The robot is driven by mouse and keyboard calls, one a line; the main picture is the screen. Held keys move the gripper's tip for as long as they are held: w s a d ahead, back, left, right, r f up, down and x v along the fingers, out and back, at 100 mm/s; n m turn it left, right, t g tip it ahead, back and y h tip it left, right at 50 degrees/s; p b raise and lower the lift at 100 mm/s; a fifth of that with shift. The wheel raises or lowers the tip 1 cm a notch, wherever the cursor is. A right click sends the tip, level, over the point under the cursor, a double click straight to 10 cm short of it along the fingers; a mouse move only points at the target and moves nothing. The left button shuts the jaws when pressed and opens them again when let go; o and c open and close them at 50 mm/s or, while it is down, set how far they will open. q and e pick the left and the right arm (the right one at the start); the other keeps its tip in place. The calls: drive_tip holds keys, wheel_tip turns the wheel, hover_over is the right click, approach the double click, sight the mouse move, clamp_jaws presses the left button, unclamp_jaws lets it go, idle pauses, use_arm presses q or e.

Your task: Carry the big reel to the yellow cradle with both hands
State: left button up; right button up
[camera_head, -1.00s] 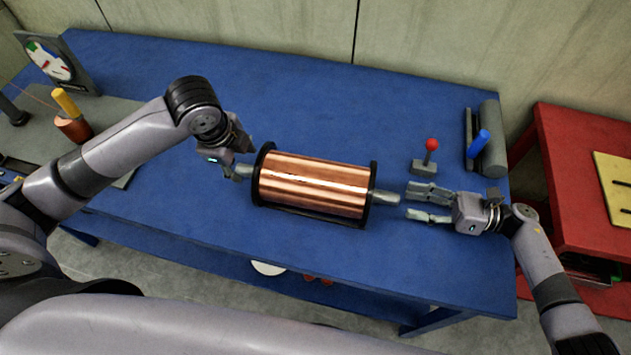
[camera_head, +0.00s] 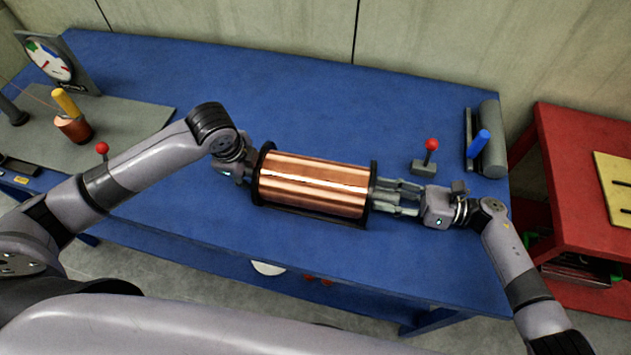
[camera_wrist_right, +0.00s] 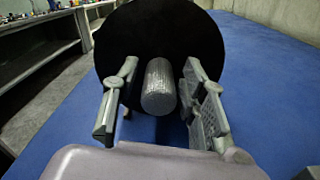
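The big reel (camera_head: 312,184), wound with shiny copper wire between black flanges, lies on its side on the blue table (camera_head: 300,80). My right gripper (camera_head: 385,197) is at its right end. In the right wrist view, its fingers (camera_wrist_right: 160,98) stand open on both sides of the grey axle stub (camera_wrist_right: 159,85), with gaps, facing the black flange (camera_wrist_right: 205,40). My left gripper (camera_head: 247,172) is at the reel's left end; its fingertips and the left stub are hidden. A yellow slotted piece (camera_head: 613,188) lies on a red stand, cut off by the right edge; I cannot tell if it is the cradle.
A red-knobbed lever (camera_head: 430,150) and a grey roller with a blue handle (camera_head: 490,140) stand right of the reel. A gauge (camera_head: 52,62) and a small copper spool (camera_head: 73,126) are at left. The red stand (camera_head: 580,150) is beyond the table's right end.

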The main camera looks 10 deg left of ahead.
use_arm(q)
clamp_jaws()
use_arm(e)
clamp_jaws()
idle(0.4)
use_arm(q)
drive_tip(key=shift+w+r, duration=0.2)
drive_tip(key=shift+r, duration=0.1)
use_arm(e)
drive_tip(key=shift+w+r, duration=0.2)
drive_tip(key=shift+r, duration=0.1)
